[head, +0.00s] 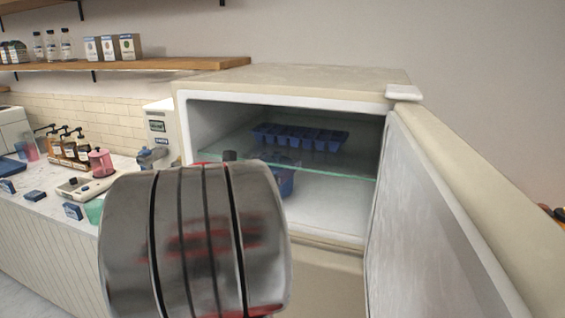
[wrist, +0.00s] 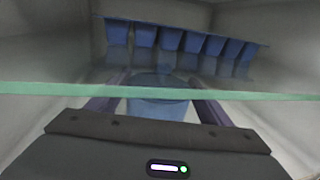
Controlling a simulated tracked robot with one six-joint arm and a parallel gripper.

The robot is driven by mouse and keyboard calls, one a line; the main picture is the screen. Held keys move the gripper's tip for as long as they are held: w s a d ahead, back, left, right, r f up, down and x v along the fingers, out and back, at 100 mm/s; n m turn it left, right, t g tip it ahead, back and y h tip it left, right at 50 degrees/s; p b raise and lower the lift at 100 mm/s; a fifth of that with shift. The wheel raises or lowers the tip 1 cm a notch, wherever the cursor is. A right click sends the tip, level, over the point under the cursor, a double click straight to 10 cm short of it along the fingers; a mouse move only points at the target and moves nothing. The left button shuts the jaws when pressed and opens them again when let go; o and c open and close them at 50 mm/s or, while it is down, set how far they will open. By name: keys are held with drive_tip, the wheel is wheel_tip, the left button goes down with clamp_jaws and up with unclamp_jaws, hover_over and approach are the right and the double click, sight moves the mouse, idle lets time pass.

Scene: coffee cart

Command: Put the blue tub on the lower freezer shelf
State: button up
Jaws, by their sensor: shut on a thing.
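The blue tub (wrist: 158,108) is between my gripper's fingers in the wrist view, below the edge of the glass shelf. In the head view a part of the blue tub (head: 285,182) shows past my arm, inside the open freezer (head: 320,215), over the lower shelf floor. My gripper (wrist: 158,100) is shut on the tub; in the head view my arm hides most of it. I cannot tell whether the tub touches the freezer floor.
A blue ice tray (head: 300,136) lies on the glass shelf (head: 340,166) above the tub. The freezer door (head: 430,210) stands open at the right. The lower floor right of the tub is clear. A counter (head: 35,210) with coffee items is at the left.

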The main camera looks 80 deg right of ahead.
drive_tip(key=x, duration=0.2)
drive_tip(key=shift+s+d+r, duration=0.1)
drive_tip(key=shift+s+d, duration=0.05)
drive_tip(key=shift+d, duration=0.15)
drive_tip(key=shift+s+f, duration=0.1)
drive_tip(key=shift+f, duration=0.2)
drive_tip(key=shift+f, duration=0.15)
drive_tip(key=o, duration=2.1)
drive_tip(key=shift+f, duration=0.1)
drive_tip(key=shift+c, duration=0.2)
